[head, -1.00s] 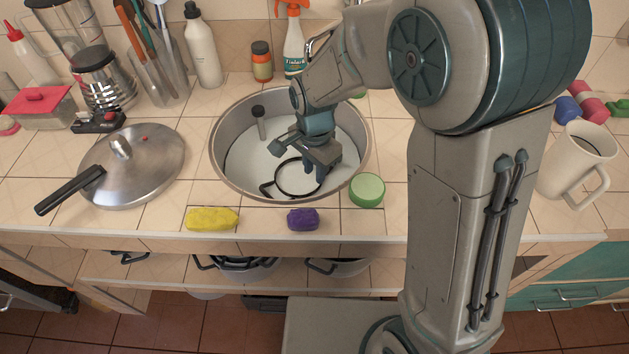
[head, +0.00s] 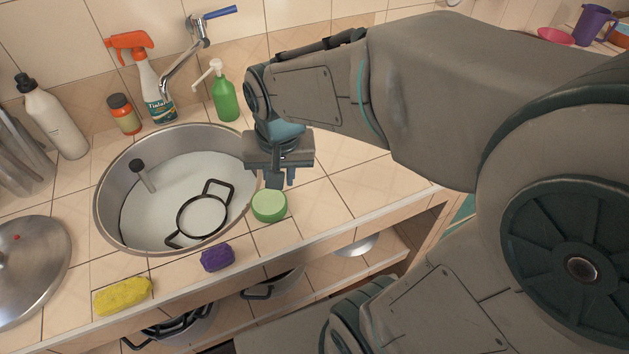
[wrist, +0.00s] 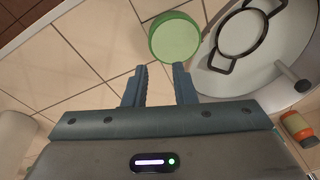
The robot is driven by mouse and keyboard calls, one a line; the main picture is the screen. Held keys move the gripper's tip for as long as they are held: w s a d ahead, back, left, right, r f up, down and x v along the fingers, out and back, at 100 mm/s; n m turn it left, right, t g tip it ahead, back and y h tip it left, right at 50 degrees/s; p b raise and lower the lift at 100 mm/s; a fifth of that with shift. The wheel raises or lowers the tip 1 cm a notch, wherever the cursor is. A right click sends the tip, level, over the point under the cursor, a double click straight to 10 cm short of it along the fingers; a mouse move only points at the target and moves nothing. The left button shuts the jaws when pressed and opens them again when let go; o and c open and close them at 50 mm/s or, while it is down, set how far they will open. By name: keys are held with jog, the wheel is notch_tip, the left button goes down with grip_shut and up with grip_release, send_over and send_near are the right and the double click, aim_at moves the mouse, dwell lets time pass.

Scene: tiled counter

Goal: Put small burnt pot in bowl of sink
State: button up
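The small pot shows as a black rim with two loop handles (head: 176,238) inside the round metal sink bowl (head: 106,222). The pot's inside and the surface around it are both whitish, so its walls and any burn marks cannot be made out. The rim and handles also show in the wrist view (wrist: 262,38). My gripper (head: 281,182) is outside the bowl, to its right, above the counter and close to a round green tub. In the wrist view its two fingers (wrist: 159,80) are apart with nothing between them.
The green tub (head: 269,206) stands just beyond my fingers. A purple sponge (head: 217,257) and yellow sponge (head: 122,296) lie along the front edge. A tap (head: 182,70), spray bottle (head: 153,88) and green soap bottle (head: 225,97) stand behind. Tiles right of my gripper are clear.

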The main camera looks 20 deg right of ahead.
jog(key=s+d+r+n+t, duration=0.1)
jog(key=s+d+n, duration=0.1)
jog(key=s+d, duration=0.3)
jog(key=shift+s+r+n, duration=0.15)
jog(key=shift+s+n, duration=0.25)
jog(key=shift+s, duration=0.05)
